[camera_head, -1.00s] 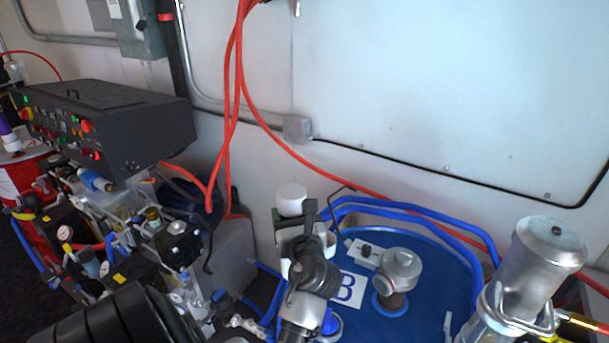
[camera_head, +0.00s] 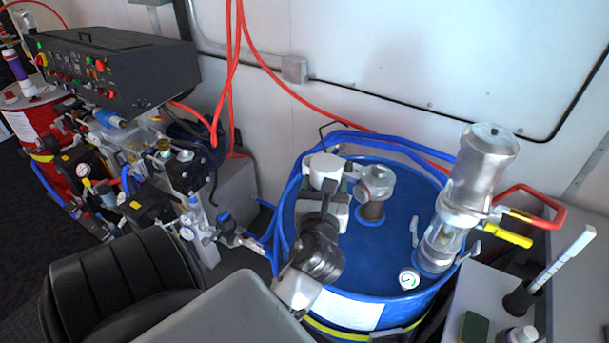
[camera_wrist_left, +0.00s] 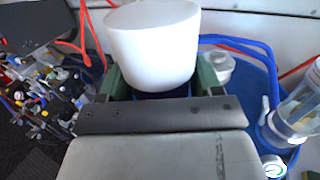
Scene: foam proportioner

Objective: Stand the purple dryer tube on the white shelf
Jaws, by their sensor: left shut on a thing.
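My left gripper (camera_head: 335,195) is in the middle of the head view, above the blue drum. In the left wrist view its green fingers (camera_wrist_left: 165,85) are shut on a white-capped thing (camera_wrist_left: 155,45). The wide white cap (camera_head: 323,167) stands above the fingers in the head view. Only a dark blue strip shows below the cap, so I cannot tell the body's colour. A purple and white tube (camera_head: 15,65) stands on the red drum at far left. A pale shelf-like top (camera_head: 460,295) is at lower right; I cannot tell whether it is the white shelf. My right gripper is not in view.
The blue drum (camera_head: 400,235) carries a silver pump (camera_head: 480,170) with red and yellow handles. Blue hoses (camera_head: 375,140) curve behind it. The pale top holds a green pad (camera_head: 474,328), a white bottle (camera_head: 522,334) and a brush in a black holder (camera_head: 519,300).

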